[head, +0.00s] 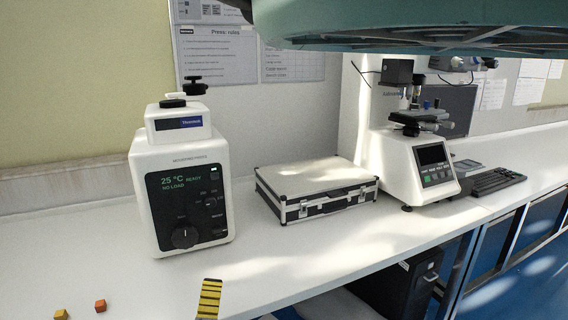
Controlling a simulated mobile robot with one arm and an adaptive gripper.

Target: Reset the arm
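My gripper is not in the head view, so I cannot see whether it holds anything. A large teal shape hangs across the top right and hides the upper part of the scene; I cannot tell what it is. On the bench stands a white mounting press (187,170), its display reading 25 °C, READY and NO LOAD. To the right a white hardness tester (400,160) with a dark screen stands on the bench.
A silver-edged case (315,185) lies shut between the machines. A keyboard (490,184) is at the right. The white bench (290,262) is clear before the case.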

